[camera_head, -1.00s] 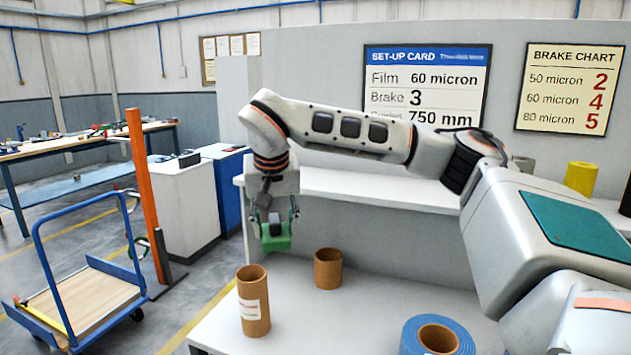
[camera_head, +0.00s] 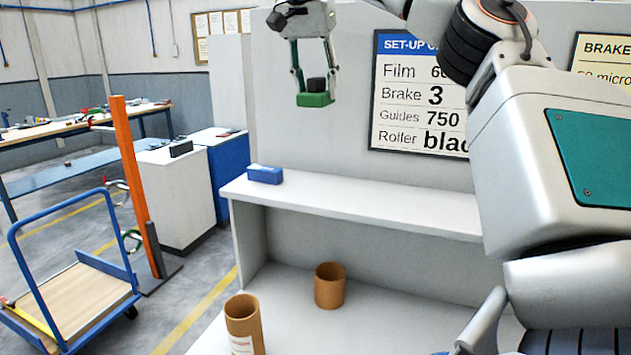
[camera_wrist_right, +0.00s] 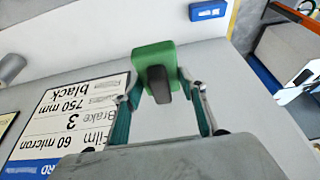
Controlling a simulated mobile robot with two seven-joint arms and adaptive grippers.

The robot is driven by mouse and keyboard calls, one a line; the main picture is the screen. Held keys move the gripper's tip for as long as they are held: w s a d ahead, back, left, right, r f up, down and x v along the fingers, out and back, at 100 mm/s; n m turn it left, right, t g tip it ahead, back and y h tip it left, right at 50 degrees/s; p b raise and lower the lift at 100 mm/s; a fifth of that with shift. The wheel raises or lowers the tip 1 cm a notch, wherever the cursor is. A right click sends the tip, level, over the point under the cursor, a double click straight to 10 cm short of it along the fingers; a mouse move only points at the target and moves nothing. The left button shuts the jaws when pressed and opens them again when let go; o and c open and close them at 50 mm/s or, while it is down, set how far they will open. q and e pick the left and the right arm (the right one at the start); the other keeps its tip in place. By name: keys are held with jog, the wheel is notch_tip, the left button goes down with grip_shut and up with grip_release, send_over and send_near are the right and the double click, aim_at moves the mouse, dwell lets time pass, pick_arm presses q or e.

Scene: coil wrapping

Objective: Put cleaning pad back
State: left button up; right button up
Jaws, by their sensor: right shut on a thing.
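My right gripper (camera_head: 315,88) is raised in front of the back panel, above the shelf. It is shut on the cleaning pad, a green block with a dark grip (camera_head: 316,99). The pad also shows between the fingers in the right wrist view (camera_wrist_right: 155,58). The pad is held in the air, clear of the shelf top (camera_head: 350,200). My left gripper is not in view.
A blue box (camera_head: 265,174) sits at the left end of the shelf. Two brown cardboard cores (camera_head: 329,287) (camera_head: 243,322) stand on the lower surface. A set-up card (camera_head: 415,135) hangs on the panel. The shelf right of the box is clear.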

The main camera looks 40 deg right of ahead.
jog(key=shift+w+d, duration=0.25)
jog(key=shift+w, duration=0.05)
jog(key=shift+d+f, duration=0.1)
jog(key=shift+f, duration=0.1)
notch_tip(320, 180, down, 15)
jog(key=shift+f, duration=2.2)
jog(key=shift+s, duration=0.1)
jog(key=shift+f, duration=0.1)
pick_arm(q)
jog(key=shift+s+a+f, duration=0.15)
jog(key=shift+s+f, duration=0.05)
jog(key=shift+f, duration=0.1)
pick_arm(e)
jog(key=o, duration=1.1)
